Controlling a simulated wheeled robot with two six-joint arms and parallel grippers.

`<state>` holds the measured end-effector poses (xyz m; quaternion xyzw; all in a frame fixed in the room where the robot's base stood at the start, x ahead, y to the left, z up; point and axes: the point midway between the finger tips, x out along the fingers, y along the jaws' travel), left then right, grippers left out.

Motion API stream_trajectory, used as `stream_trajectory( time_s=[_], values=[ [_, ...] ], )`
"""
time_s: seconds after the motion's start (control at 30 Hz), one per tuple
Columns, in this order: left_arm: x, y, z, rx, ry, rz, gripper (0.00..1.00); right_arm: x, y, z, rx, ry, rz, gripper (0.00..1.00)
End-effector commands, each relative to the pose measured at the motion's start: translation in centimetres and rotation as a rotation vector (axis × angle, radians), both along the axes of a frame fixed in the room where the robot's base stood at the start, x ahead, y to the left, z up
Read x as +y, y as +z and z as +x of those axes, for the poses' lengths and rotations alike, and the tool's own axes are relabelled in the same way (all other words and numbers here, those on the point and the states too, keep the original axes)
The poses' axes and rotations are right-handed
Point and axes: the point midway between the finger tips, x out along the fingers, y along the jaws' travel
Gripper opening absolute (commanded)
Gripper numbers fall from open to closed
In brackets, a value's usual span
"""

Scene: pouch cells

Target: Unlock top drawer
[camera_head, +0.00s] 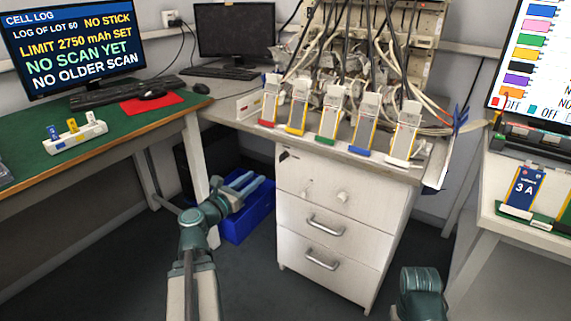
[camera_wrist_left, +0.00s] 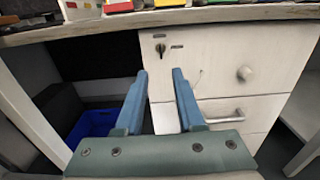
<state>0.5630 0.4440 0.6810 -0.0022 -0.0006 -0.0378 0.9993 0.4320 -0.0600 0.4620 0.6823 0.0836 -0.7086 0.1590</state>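The white drawer cabinet (camera_head: 345,260) stands under the middle bench. Its top drawer (camera_head: 320,180) looks closed and has a round knob (camera_head: 342,196), which also shows in the left wrist view (camera_wrist_left: 244,73). A small dark lock (camera_head: 284,155) sits at the drawer's upper left. In the left wrist view the lock, with what looks like a key in it (camera_wrist_left: 161,48), lies just above and between the fingertips in the picture. My left gripper (camera_head: 254,181) is open and empty in front of the cabinet's left side, apart from the lock; it fills the lower wrist view (camera_wrist_left: 160,73). My right gripper is out of view.
A blue bin (camera_head: 246,222) stands on the floor left of the cabinet, behind my left gripper. The bench edge (camera_wrist_left: 110,28) overhangs the drawers. Coloured cell holders (camera_head: 328,125) and cables crowd the bench top. Floor in front of the cabinet is clear.

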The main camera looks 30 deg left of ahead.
Motion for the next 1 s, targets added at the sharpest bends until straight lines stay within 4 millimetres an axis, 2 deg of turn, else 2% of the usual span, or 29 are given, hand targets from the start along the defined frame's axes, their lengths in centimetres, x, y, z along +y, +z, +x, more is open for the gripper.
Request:
stream_trajectory(
  time_s=[0.13,0.23,0.7,0.83,1.0],
  values=[
    [0.0,0.1,0.6,0.0,-0.002,0.001,0.38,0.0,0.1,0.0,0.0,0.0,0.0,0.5],
    [-0.1,0.1,1.9,0.001,-0.003,0.002,0.38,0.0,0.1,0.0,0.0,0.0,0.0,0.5],
    [-0.9,0.1,11.0,0.002,-0.005,0.004,0.38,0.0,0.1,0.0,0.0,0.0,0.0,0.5],
    [-1.0,0.0,12.6,0.002,-0.004,0.004,0.38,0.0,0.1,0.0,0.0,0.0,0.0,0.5],
    [-1.1,0.0,13.6,0.002,-0.003,0.004,0.38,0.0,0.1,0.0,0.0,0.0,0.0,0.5]
  ],
)
